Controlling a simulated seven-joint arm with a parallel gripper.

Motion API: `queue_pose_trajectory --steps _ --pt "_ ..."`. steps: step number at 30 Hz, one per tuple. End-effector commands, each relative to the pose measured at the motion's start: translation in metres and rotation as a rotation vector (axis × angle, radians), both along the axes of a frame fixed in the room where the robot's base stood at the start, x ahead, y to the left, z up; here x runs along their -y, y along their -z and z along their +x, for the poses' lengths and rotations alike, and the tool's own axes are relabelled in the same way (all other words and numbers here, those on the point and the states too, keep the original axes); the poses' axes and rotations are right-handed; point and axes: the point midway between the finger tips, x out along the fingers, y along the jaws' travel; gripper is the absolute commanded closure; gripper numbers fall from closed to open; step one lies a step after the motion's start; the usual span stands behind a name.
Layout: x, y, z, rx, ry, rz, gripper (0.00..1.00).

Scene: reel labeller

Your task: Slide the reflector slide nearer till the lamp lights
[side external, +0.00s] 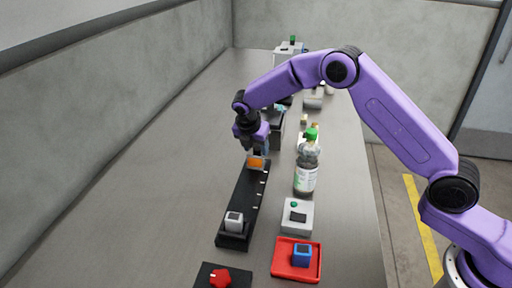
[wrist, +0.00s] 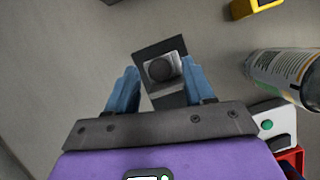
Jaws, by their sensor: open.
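The reflector slide (side external: 257,162), with an orange face, sits at the far end of a black rail (side external: 243,197). In the wrist view the slide (wrist: 174,84) shows from above as a grey block with a dark round knob. My gripper (wrist: 160,72) is open, with one blue finger on each side of the slide; contact cannot be told. In the side view my gripper (side external: 257,149) is right at the slide. A grey-white block (side external: 234,221) stands at the rail's near end. A light box (side external: 296,216) with a green dome, possibly the lamp, stands right of the rail; whether it is lit is unclear.
A green-capped bottle (side external: 306,166) stands close right of the rail. A red tray (side external: 283,270) with a blue block (side external: 302,255) and a dark plate with a red knob (side external: 219,278) lie at the near end. More items stand behind my gripper. The bench left of the rail is clear.

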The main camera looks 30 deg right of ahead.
Motion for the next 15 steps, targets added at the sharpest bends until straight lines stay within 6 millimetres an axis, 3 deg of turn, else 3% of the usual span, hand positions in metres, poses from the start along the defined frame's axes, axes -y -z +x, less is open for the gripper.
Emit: queue_pose_trajectory --steps 11,13,15 --pt "0.0025 0.0055 0.0015 0.0 0.001 0.0 0.47" --pt "0.0025 0.0055 0.0015 0.0 0.001 0.0 0.64" --pt "0.0025 0.0054 0.0015 0.0 0.001 0.0 0.86"
